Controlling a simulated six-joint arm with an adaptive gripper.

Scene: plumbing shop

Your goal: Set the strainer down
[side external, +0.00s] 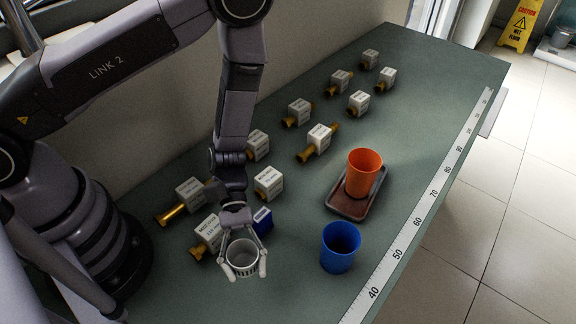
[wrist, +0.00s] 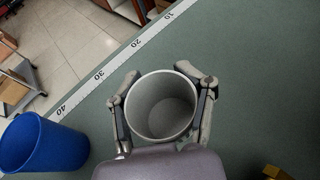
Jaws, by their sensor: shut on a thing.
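The strainer is a pale grey, round, open-topped cup (side external: 243,258) with slots around its lower side in the side external view. It also fills the middle of the wrist view (wrist: 161,105), where its inside looks empty. My gripper (side external: 243,272) is shut on it, one finger on each side of its wall. The strainer is upright and near the green bench top. I cannot tell whether its base touches the bench.
A blue cup (side external: 340,248) stands right of the strainer. An orange cup (side external: 363,172) stands on a brown tray (side external: 347,208). Several brass fittings with white tags, one of them (side external: 318,140), lie behind. A ruler strip (side external: 408,236) runs along the bench's right edge.

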